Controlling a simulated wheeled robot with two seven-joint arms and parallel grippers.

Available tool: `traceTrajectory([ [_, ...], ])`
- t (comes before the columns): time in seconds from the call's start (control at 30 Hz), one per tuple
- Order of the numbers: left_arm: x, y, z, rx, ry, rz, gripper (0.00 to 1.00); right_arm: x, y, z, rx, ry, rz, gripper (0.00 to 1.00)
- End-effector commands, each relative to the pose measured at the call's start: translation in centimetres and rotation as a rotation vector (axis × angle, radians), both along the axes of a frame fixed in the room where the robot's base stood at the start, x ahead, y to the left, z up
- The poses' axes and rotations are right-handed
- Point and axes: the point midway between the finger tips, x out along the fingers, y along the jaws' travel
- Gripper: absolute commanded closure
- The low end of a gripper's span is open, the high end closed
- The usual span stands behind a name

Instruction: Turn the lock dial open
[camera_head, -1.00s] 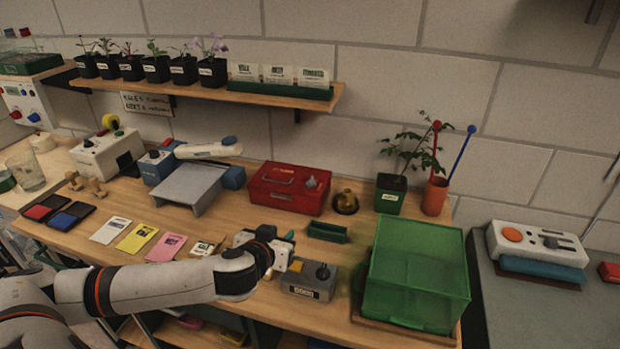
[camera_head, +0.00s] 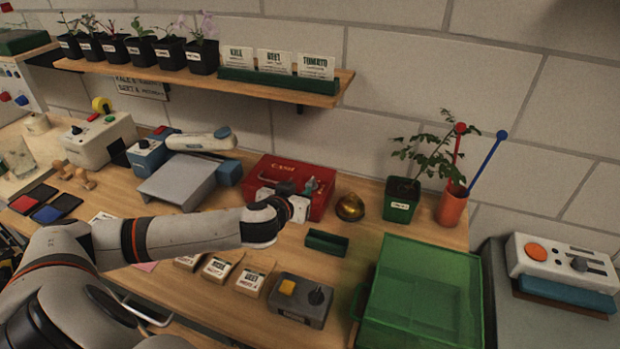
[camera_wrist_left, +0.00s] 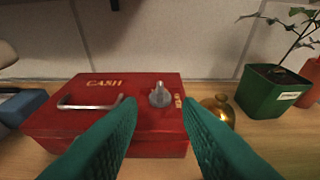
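The red cash box (camera_head: 326,201) stands on the wooden bench below the shelf, and it fills the middle of the left wrist view (camera_wrist_left: 75,121). Its grey lock dial (camera_wrist_left: 159,97) is on the right part of the lid, beside the "CASH" lettering. A metal handle (camera_wrist_left: 90,103) lies on the left part. My left gripper (camera_head: 308,188) is in front of the box, partly hiding it in the head view. Its two green fingers (camera_wrist_left: 160,112) are open and empty, with the dial showing ahead between them. I cannot tell the exact gap to the dial. My right gripper is not in view.
A brass bell (camera_head: 350,207) stands close to the right of the box, with a green plant pot (camera_head: 401,199) beyond. A small green tray (camera_head: 326,243), a grey switch box (camera_head: 301,303) and a green clear bin (camera_head: 425,290) are nearer. The shelf (camera_head: 300,91) hangs behind.

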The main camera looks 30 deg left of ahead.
Motion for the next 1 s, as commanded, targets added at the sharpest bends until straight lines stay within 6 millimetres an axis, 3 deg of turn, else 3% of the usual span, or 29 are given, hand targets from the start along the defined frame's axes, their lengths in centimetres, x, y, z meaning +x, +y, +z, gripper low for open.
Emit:
traceTrajectory([
  [0.17,3.2,0.8,-1.1,0.0,-0.002,0.004,0.68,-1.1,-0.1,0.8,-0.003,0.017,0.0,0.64],
  [0.43,6.6,1.6,-2.6,0.0,-0.001,0.001,0.68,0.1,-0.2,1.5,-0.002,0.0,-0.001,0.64],
  [0.9,7.5,1.8,-3.2,0.0,0.0,0.0,0.68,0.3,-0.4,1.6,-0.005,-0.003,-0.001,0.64],
  [1.0,7.5,1.8,-3.2,0.0,0.0,0.0,0.83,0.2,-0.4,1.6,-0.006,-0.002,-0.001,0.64],
])
